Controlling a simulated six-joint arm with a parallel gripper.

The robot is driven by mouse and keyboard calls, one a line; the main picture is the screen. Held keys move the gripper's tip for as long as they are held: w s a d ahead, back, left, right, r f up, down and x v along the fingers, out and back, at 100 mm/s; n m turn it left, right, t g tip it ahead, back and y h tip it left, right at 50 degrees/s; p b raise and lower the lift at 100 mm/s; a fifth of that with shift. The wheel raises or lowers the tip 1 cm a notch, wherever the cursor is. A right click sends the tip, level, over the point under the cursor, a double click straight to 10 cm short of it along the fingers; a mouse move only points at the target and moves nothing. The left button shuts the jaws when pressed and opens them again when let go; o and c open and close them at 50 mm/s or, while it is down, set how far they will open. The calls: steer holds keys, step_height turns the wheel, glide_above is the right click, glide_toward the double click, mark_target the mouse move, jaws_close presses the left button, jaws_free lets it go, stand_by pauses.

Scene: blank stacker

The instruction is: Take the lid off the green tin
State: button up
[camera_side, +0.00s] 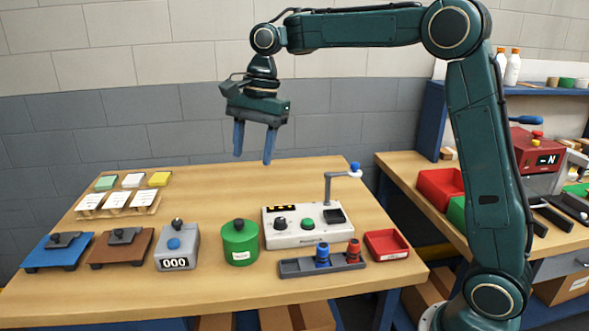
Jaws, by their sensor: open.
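The green tin (240,247) stands upright on the wooden table, right of the grey counter box. My gripper (252,159) hangs high above the back of the table, pointing down. Its two blue fingers are apart with nothing between them. It is well clear of the tin and the lid.
A grey counter box (177,250) stands left of the tin. A white control box (307,229) with a raised crank stands close on its right. A grey tray (322,264) with blue and red pieces is at front right. A red tray (386,245) is beyond. The table's back middle is clear.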

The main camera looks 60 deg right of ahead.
steer(key=w+d+f+m+g, duration=0.1)
steer(key=w+f+m, duration=0.2)
steer(key=w+f, duration=0.1)
steer(key=shift+w+d, duration=0.2)
steer(key=shift+w, duration=0.4)
steer(key=shift+f, duration=0.1)
glide_above(238, 220)
steer(key=d, duration=0.1)
steer(key=shift+s+f, duration=0.1)
steer(key=shift+f, duration=4.1)
steer(key=shift+f, duration=0.1)
steer(key=shift+a+f, duration=0.2)
steer(key=shift+f, duration=1.05)
steer(key=shift+a+f, duration=0.2)
steer(key=shift+f, duration=1)
steer(key=shift+c, duration=0.4)
jaws_close()
